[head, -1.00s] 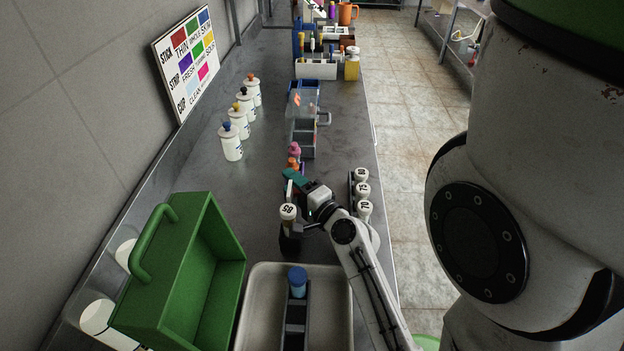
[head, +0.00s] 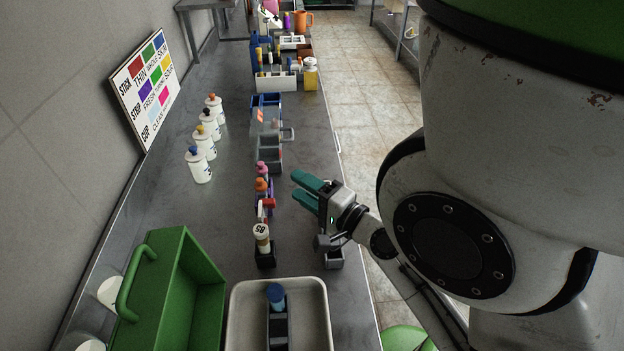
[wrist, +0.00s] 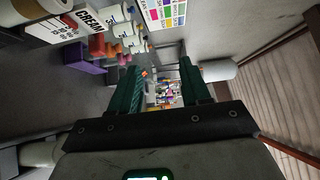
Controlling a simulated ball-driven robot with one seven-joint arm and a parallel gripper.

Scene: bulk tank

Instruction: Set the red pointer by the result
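A small red part (head: 268,203), which may be the red pointer, shows at the purple block beside a white card (head: 261,212) in the head view. Its exact setting is too small to read. In the wrist view a red-pink part (wrist: 97,46) shows by the purple block (wrist: 82,61), next to the printed white card (wrist: 92,19). My gripper (head: 300,189) is to the right of these, above the bench. Its two teal fingers are apart with nothing between them, as the wrist view also shows (wrist: 160,88).
A white-capped vial (head: 262,239) stands in a dark holder nearer me. A grey tray (head: 318,291) and green carrier (head: 200,270) are at the front. Several white bottles (head: 205,143) line the left. A colour chart (head: 147,80) leans on the wall. Bench is clear left of the vial.

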